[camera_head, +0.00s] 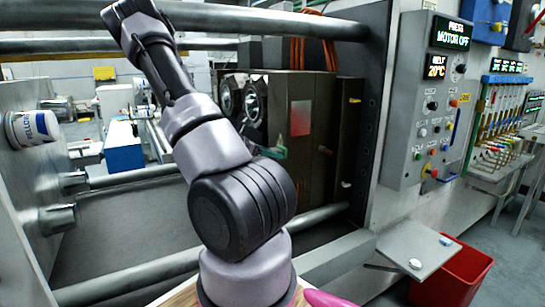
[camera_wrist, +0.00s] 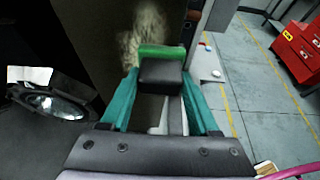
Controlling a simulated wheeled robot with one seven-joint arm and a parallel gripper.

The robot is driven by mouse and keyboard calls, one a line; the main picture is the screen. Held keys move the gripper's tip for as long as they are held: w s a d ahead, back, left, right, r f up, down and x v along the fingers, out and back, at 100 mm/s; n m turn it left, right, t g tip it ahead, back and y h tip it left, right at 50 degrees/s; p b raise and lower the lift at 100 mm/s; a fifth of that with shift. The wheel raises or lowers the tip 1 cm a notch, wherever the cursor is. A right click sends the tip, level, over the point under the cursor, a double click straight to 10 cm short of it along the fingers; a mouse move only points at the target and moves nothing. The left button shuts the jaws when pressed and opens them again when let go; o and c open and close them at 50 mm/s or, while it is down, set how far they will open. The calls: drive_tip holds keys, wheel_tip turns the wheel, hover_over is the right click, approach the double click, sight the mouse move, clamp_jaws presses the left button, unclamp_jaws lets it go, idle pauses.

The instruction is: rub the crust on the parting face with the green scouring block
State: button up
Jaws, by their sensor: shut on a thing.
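The green scouring block (camera_wrist: 160,51) is between the teal fingers of my gripper (camera_wrist: 160,80) in the wrist view, with a black body behind its green edge. My gripper is shut on it. The crust (camera_wrist: 148,24) is a pale, rough beige patch on the dark parting face (camera_wrist: 98,30), just beyond the green edge; I cannot tell whether they touch. In the head view, my gripper (camera_head: 265,152) is small, beside the dark mould block (camera_head: 318,130), and partly hidden by my arm. The crust cannot be made out there.
Tie bars (camera_head: 130,282) cross above and below my arm. A white tub (camera_head: 32,128) sits at left. A control panel (camera_head: 432,110), a grey shelf (camera_head: 412,250) and a red bin (camera_head: 455,280) are at right.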

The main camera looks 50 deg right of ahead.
sight(281, 147)
drive_tip(key=shift+w+d+r, duration=0.7)
drive_tip(key=shift+w+d, duration=0.4)
drive_tip(key=shift+w, duration=2.15)
drive_tip(key=shift+s+a, duration=0.4)
drive_tip(key=shift+s, duration=0.8)
drive_tip(key=shift+s+a, duration=0.35)
drive_tip(key=shift+s, duration=0.9)
drive_tip(key=shift+s+a, duration=0.4)
drive_tip(key=shift+s, duration=0.8)
drive_tip(key=shift+r, duration=0.85)
drive_tip(key=shift+w+d, duration=0.4)
drive_tip(key=shift+w, duration=0.8)
drive_tip(key=shift+w+d, duration=0.35)
drive_tip(key=shift+w, duration=0.9)
drive_tip(key=shift+w+d, duration=0.4)
drive_tip(key=shift+w, duration=0.8)
drive_tip(key=shift+w+a, duration=0.3)
drive_tip(key=shift+a, duration=0.65)
drive_tip(key=shift+w+a, duration=0.25)
drive_tip(key=shift+a, duration=0.7)
drive_tip(key=shift+w+a, duration=0.3)
drive_tip(key=shift+a, duration=0.65)
